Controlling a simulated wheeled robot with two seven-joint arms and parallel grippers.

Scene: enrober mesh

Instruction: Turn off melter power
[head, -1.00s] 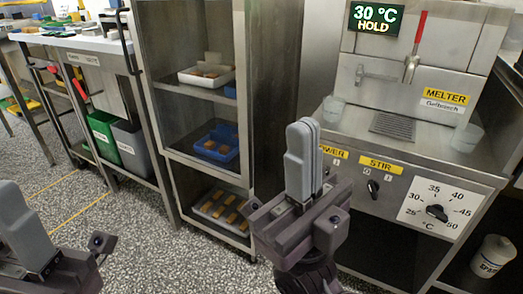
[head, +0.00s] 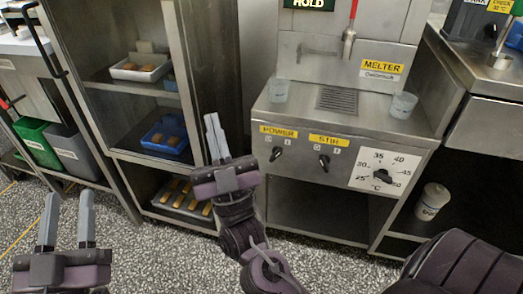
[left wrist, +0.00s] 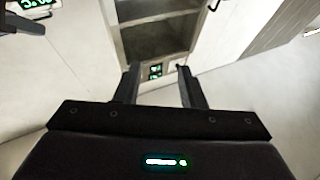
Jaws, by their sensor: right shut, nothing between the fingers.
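The melter (head: 262,115) is a steel unit with a yellow MELTER label. On its front panel, the black power knob (head: 276,154) sits under the yellow POWER label (head: 278,131). The knob looks slanted; its small position marks are too blurred to read. My right gripper (head: 214,120) is shut and empty, fingers pointing up, to the left of the power knob and apart from it in the picture. My left gripper (head: 68,200) is open and empty at the lower left, far from the melter. Its open fingers also show in the left wrist view (left wrist: 158,75).
The stir knob (head: 324,162) and temperature dial (head: 381,176) are right of the power knob. A partly cut-off display (head: 310,3) reads HOLD. A rack (head: 105,85) with trays is behind my right gripper. A white tub (head: 432,202) is lower right.

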